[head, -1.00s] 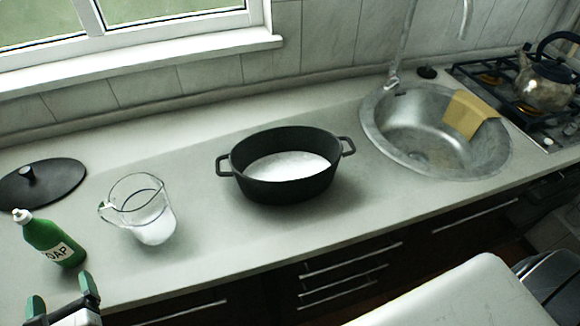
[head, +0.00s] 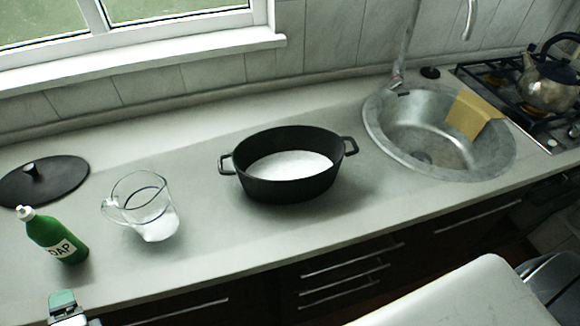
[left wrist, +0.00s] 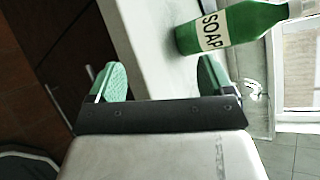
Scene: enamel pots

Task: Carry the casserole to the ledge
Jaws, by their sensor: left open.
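The casserole (head: 290,187) is a black oval pot with two side handles and white contents. It stands upright on the counter in the head view, left of the sink. The window ledge (head: 150,58) is the white sill at the upper left, with nothing on it in view. My left gripper (head: 66,308) shows only partly at the lower left edge, in front of the counter and well away from the casserole. In the left wrist view its green-padded fingers (left wrist: 160,80) are spread apart with nothing between them. My right gripper is out of view.
A green soap bottle (head: 54,238) stands near my left gripper. A glass jug (head: 145,210) stands between it and the casserole. A black lid (head: 42,180) lies at the left. The sink (head: 425,150) and a kettle (head: 548,82) are at the right. Counter behind the casserole is clear.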

